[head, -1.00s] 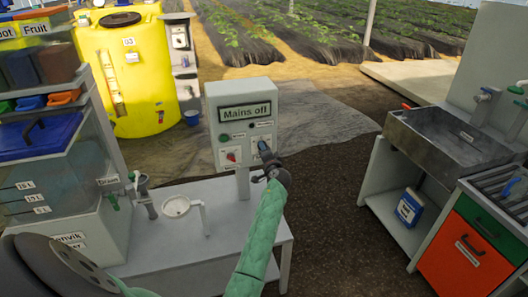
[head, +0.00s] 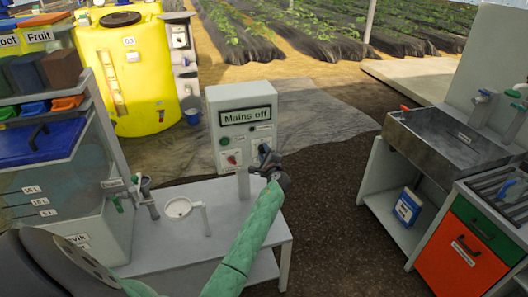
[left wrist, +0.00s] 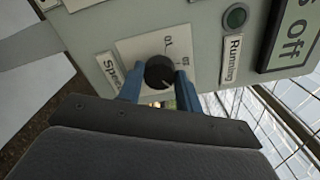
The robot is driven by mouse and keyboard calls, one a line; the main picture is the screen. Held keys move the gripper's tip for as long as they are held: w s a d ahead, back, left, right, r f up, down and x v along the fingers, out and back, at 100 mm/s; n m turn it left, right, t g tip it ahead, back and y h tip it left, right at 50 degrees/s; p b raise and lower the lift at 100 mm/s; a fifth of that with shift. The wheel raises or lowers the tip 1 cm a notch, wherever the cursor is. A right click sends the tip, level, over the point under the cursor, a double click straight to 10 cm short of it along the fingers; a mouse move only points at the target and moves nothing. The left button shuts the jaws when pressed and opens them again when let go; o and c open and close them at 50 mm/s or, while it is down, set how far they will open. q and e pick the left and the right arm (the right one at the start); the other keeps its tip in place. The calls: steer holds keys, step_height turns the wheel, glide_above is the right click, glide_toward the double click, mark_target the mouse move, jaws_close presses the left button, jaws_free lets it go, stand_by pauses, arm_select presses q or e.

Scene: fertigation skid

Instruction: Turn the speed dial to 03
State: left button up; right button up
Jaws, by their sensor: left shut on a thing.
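The grey control box (head: 240,100) stands on a post at the bench and its display reads "Mains off". The speed dial (left wrist: 159,72) is a round black knob on a white plate, with a "Speed" label (left wrist: 108,72) beside it. Small scale marks are printed around the knob; I cannot read its setting surely. My left gripper (head: 262,151) is at the lower right of the box front. In the left wrist view its blue fingers (left wrist: 159,80) are on both sides of the dial, shut on it. In the head view the gripper hides the dial. My right gripper is not seen.
A red switch (head: 232,160) is left of my gripper on the box. A steel sink (head: 445,140) stands right, across open ground.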

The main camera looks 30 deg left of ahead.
arm_select(q)
steer(key=shift+m, duration=0.4)
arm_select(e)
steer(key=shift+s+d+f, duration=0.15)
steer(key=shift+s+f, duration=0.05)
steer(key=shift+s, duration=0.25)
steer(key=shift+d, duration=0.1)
arm_select(q)
steer(key=o, duration=1)
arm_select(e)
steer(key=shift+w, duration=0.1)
arm_select(q)
steer(key=shift+d, duration=0.1)
